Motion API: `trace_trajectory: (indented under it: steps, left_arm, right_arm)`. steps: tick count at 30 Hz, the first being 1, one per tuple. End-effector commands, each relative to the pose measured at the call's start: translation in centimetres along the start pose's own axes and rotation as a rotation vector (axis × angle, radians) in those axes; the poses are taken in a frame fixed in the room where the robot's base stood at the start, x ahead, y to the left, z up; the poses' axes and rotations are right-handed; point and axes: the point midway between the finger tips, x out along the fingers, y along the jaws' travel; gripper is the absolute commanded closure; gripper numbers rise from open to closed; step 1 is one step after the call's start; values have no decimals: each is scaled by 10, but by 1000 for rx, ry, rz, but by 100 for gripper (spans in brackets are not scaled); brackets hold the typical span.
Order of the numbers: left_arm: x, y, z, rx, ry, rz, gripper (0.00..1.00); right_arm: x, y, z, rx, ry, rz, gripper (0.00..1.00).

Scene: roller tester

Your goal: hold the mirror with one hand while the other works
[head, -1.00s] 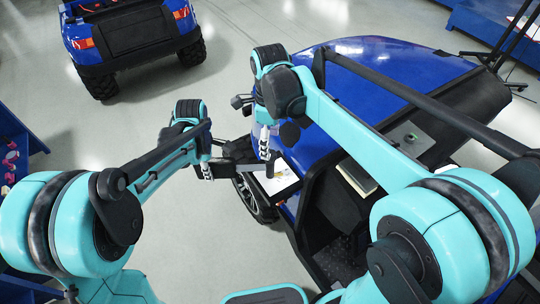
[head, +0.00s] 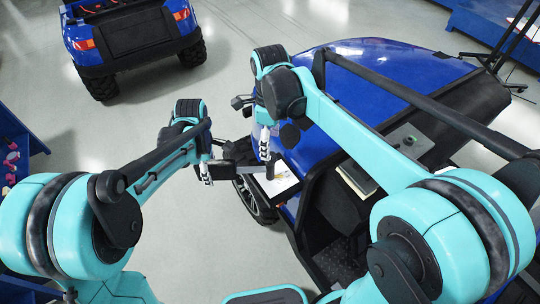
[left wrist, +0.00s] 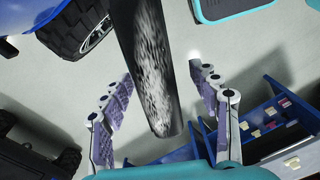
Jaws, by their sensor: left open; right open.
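A dark, narrow part that looks like the mirror (left wrist: 150,70) shows in the left wrist view, with a speckled, shiny face. It lies between the spread fingers of my left gripper (left wrist: 160,72), with gaps on both sides. In the head view, my left gripper (head: 207,172) is open at the outer end of a dark bar (head: 238,156) beside the blue vehicle (head: 375,65). My right gripper (head: 267,155) is open and points down at the vehicle's side, close to the bar's inner end. The arms partly hide the mirror there, and I cannot tell contact.
A white sheet (head: 275,180) lies on a dark surface below my right gripper. A front wheel (head: 252,200) is beneath it. Another blue vehicle (head: 130,40) stands at the upper left. Blue shelving (head: 22,140) is at the left edge. Grey floor (head: 165,80) is open between them.

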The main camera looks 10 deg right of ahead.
Motion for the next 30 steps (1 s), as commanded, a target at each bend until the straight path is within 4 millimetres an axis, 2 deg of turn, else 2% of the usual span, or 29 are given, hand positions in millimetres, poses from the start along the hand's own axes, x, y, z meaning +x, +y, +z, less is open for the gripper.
trace_trajectory:
  steps: [3,16,30]
  left_arm:
    - [-14,0,0,0,0,0,39]
    - [-49,0,0,0,0,0,39]
    - [-50,0,0,0,0,0,39]
  right_arm:
    - [-10,0,0,0,0,0,33]
    - [-34,0,0,0,0,0,33]
    - [-34,0,0,0,0,0,33]
